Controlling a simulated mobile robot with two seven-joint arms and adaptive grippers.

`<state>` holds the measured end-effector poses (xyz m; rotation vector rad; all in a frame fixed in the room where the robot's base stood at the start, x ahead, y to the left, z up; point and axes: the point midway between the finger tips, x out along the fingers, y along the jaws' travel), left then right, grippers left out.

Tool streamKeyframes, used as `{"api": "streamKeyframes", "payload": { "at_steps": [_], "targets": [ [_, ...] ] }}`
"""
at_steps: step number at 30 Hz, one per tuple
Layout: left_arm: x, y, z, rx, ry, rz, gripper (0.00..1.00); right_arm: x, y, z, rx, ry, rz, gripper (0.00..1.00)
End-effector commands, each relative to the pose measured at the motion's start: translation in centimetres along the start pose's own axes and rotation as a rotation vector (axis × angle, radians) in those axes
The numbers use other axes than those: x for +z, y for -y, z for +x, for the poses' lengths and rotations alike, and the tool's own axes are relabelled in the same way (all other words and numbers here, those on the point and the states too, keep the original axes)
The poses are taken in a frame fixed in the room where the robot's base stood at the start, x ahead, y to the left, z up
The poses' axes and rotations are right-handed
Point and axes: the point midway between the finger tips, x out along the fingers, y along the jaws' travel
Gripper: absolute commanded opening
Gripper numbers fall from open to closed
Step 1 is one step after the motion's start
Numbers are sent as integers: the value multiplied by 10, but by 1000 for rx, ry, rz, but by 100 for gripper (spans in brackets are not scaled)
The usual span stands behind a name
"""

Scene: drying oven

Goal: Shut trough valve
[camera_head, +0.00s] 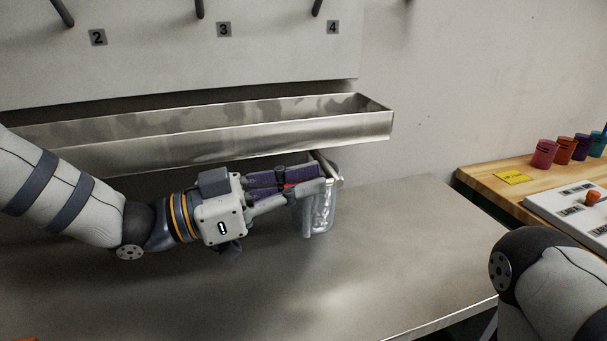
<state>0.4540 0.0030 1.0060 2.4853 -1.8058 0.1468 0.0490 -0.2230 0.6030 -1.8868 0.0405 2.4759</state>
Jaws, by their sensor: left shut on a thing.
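The metal trough (270,133) runs along the wall, a long open channel above the steel counter. A short pale metal bar (330,169), which looks like the trough valve's handle, shows just below the trough's front wall near its right end. My left gripper (322,174) reaches in from the left, its fingers closed around this bar. The fingers hide much of the valve, so its exact position is unclear. A clear container (322,216) stands or hangs right beneath the fingertips; its upper part is partly covered. My right arm shows at the lower right, but its gripper is out of view.
Hooks with number tags 2 (98,37), 3 (224,29) and 4 (333,27) are on the panel above. The steel counter (400,250) is clear right of the container.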

Motion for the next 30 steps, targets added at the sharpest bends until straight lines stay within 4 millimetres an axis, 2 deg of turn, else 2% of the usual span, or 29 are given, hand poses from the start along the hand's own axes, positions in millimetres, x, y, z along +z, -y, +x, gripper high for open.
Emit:
{"api": "streamKeyframes", "payload": {
  "at_steps": [8,9,12,21,23,25,30],
  "targets": [
    [2,1,0,0,3,-4,0,1,0,1,0,3,1,0],
    [2,1,0,0,3,-4,11,1,0,1,0,3,1,0],
    [2,1,0,0,2,-4,29,1,0,1,0,3,1,0],
    [1,1,-2,-1,1,-3,29,1,0,1,0,3,1,0],
    [1,1,-10,-2,1,-3,29,1,0,1,0,3,1,0],
    [1,1,-25,-3,0,-4,29,1,0,1,0,3,1,0],
    [0,2,-72,-5,-1,-3,29,1,0,1,0,3,1,0]
  ]
}}
